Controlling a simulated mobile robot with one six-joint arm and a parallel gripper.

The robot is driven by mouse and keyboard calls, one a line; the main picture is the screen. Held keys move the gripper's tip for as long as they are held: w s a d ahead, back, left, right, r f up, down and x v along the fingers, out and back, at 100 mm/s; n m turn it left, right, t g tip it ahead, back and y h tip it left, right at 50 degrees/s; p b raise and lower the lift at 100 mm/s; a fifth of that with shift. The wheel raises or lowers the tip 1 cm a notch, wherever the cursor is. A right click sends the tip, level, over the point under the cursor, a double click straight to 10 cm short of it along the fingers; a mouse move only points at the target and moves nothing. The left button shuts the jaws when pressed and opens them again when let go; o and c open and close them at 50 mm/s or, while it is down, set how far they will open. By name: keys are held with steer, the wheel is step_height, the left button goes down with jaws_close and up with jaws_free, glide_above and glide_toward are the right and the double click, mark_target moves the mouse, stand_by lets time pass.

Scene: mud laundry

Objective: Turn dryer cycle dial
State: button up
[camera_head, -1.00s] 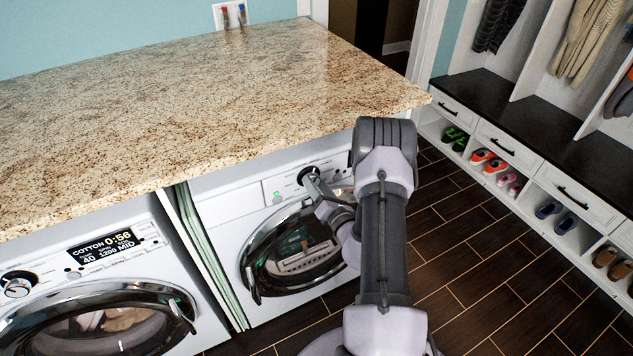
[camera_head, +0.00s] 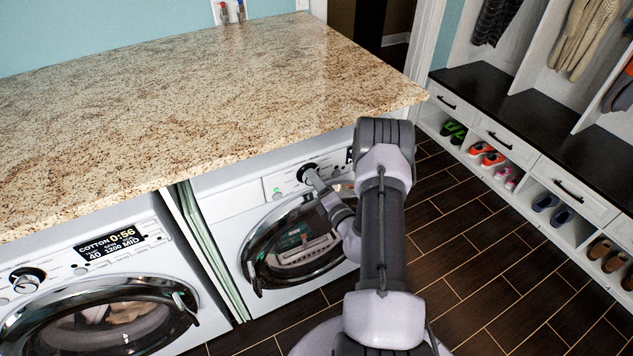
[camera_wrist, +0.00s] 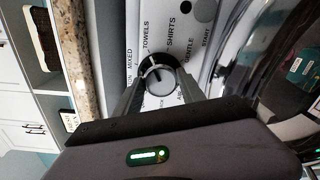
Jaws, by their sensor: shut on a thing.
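The dryer's cycle dial (camera_wrist: 159,75) is a round black-and-silver knob on the white control panel, ringed by labels such as MIXED, TOWELS and SHIRTS. My gripper (camera_wrist: 161,86) has one dark finger on each side of the knob and is shut on it. In the head view, the gripper (camera_head: 315,180) reaches the dial (camera_head: 307,173) on the right-hand machine, the dryer (camera_head: 235,205). My arm hides the right part of that machine. The exact label the dial points to is hard to read.
A granite counter (camera_head: 190,110) overhangs the panel closely. The dryer's round door (camera_head: 290,245) is below the dial. A washer (camera_head: 85,270) with a lit display stands at left. A shoe bench (camera_head: 520,140) is at right, with open tiled floor between.

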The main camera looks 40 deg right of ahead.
steer(key=shift+r, duration=0.1)
stand_by(0.3)
steer(key=o, duration=1.4)
steer(key=shift+w, duration=0.1)
steer(key=shift+c, duration=0.2)
steer(key=p+v, duration=0.1)
steer(key=v, duration=1.6)
steer(key=shift+s, duration=0.25)
